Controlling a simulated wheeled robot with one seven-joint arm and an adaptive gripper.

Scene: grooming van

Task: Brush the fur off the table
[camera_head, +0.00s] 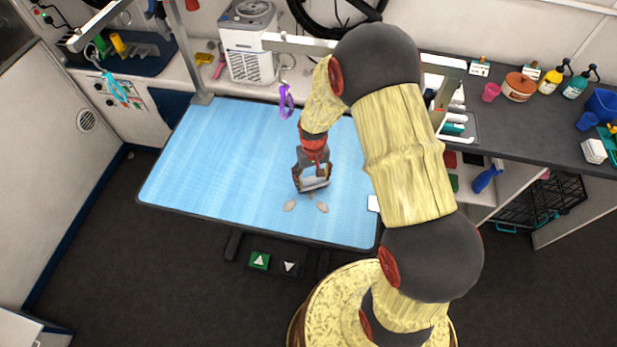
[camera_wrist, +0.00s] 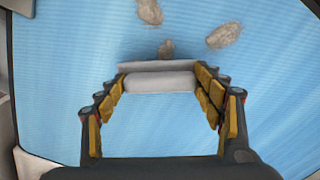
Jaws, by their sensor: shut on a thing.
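My gripper (camera_head: 312,178) is low over the right front part of the blue grooming table (camera_head: 215,150). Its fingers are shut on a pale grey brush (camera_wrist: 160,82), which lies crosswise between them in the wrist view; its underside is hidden. In the head view the fingers cover much of the brush. One fur clump (camera_head: 290,206) lies to the front left of the gripper and another fur clump (camera_head: 322,207) to the front right. A third, smaller fur clump (camera_wrist: 166,48) lies close beside the brush in the wrist view; I cannot tell if they touch.
A purple loop (camera_head: 286,101) hangs over the table's back edge. A small white item (camera_head: 374,203) is at the table's right edge, beside my arm. A dark counter (camera_head: 520,125) with bottles stands right. The table's left half is clear.

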